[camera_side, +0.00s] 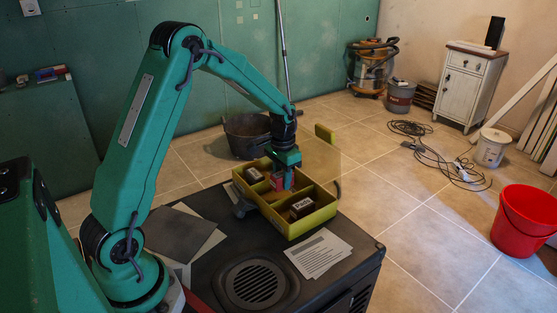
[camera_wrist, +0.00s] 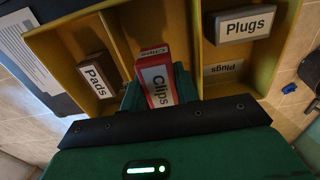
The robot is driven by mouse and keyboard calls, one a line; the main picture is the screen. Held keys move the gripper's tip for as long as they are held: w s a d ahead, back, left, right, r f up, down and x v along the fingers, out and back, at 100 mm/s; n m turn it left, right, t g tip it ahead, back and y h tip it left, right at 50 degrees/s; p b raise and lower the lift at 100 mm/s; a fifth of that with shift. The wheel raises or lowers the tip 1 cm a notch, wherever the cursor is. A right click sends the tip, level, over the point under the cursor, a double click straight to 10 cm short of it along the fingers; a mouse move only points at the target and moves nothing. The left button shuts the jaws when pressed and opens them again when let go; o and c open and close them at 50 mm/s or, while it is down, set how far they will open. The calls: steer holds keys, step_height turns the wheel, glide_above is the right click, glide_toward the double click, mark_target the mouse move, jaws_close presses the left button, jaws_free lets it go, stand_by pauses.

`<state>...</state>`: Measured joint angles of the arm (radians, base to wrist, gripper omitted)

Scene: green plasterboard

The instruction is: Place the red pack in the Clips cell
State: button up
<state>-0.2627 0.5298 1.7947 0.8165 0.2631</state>
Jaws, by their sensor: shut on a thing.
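The red pack (camera_wrist: 158,82) has a white label reading "Clips". My gripper (camera_side: 283,178) is shut on it, with a green finger on each side in the wrist view. The red pack also shows in the side view (camera_side: 277,182), at the middle of the yellow tray (camera_side: 318,218). It is at the middle cell, between the Pads and Plugs cells. I cannot tell whether its bottom touches the tray floor. The fingers and the pack hide most of that cell.
A pack labelled "Pads" (camera_wrist: 97,76) sits in the left cell in the wrist view. A pack labelled "Plugs" (camera_wrist: 246,25) sits in the right cell. Yellow dividers separate the cells. The tray stands on a dark box (camera_side: 345,262) with printed sheets (camera_side: 318,254) beside it.

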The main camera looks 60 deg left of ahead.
mark_target(281, 188)
steer(key=shift+a+f, duration=0.15)
steer(key=shift+a, duration=0.1)
steer(key=shift+f, duration=2)
steer(key=shift+f, duration=0.15)
steer(key=o, duration=1)
step_height(281, 188, up, 12)
steer(key=shift+r, duration=0.2)
steer(key=shift+d, duration=0.1)
